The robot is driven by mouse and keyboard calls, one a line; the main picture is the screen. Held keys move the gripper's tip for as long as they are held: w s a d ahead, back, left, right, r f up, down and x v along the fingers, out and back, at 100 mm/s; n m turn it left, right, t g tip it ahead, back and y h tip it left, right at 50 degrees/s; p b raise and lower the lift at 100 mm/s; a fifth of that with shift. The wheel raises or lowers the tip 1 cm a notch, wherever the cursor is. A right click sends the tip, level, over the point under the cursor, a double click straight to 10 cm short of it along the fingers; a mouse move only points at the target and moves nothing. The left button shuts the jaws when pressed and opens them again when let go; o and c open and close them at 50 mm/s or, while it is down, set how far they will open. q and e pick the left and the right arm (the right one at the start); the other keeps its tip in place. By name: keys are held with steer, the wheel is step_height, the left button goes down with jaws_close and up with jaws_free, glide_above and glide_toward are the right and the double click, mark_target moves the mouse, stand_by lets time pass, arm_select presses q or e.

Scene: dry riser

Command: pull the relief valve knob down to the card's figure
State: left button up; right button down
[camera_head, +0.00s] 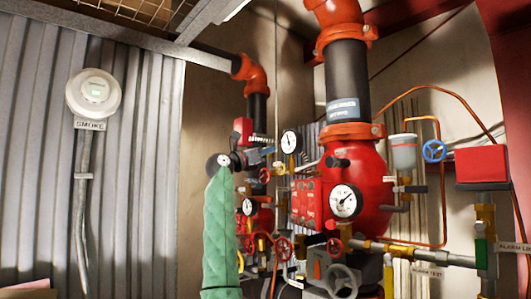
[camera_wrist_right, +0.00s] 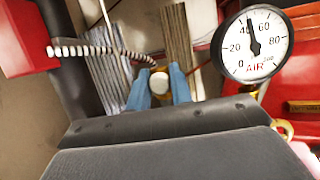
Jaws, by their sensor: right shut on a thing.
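The relief valve knob (camera_wrist_right: 159,83) is a small pale round cap between the two blue fingers of my right gripper (camera_wrist_right: 160,88) in the wrist view. The fingers are shut on it. In the head view my right gripper (camera_head: 268,151) reaches in from the left, beside the red pipework; the knob is too small to make out there. The air gauge (camera_wrist_right: 255,44) is right of the fingers in the wrist view, its needle a little past 40. It also shows in the head view (camera_head: 291,142). I cannot make out a card with a figure. My left gripper is not in view.
The red riser valve (camera_head: 362,172) with a second gauge (camera_head: 345,201) stands right of the gripper. A smoke detector (camera_head: 94,93) hangs on the corrugated wall at left.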

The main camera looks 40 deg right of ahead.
steer(key=shift+a+f, duration=0.1)
steer(key=shift+a, duration=0.25)
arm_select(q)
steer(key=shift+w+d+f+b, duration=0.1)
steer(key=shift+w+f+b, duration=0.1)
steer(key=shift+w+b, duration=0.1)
arm_select(e)
steer(key=shift+a, duration=0.1)
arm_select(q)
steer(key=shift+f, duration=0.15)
arm_select(e)
steer(key=shift+a+f, duration=0.1)
steer(key=shift+a, duration=0.15)
stand_by(0.6)
steer(key=shift+a, duration=0.1)
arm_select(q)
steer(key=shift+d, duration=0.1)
arm_select(e)
steer(key=shift+s, duration=0.1)
stand_by(5.9)
